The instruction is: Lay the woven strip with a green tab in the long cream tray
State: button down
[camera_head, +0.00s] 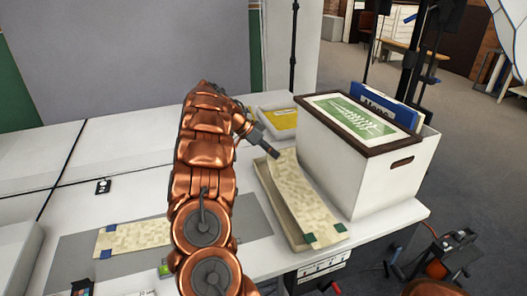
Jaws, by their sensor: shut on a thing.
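The woven strip (302,192) is pale and checked, with a dark green tab (310,238) at its near end. My gripper (276,154) is shut on its far end. The strip runs down from there, over and along the long cream tray (295,237), its near end close to the tray's near end. A second dark green patch shows at the tray's near right corner; I cannot tell if it belongs to strip or tray. How much of the strip touches the tray floor is unclear. My arm hides part of the table to the left.
A white box (380,180) with a dark-framed green picture (352,115) on top stands close right of the tray. A blue-tabbed woven strip (135,237) lies on a grey mat at left. A tray with a yellow item (284,119) is behind. The table's front edge is near.

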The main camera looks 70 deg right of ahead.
jog(key=shift+w+d+f+p, duration=0.8)
jog(key=shift+w+d+f, duration=0.3)
jog(key=shift+w+d, duration=0.15)
jog(key=shift+w+d+f+p, duration=0.8)
jog(key=shift+w+d+f, duration=0.3)
jog(key=shift+w, duration=0.25)
jog(key=shift+f, duration=0.1)
jog(key=c, duration=1.3)
grip_release()
jog(key=shift+o, duration=0.2)
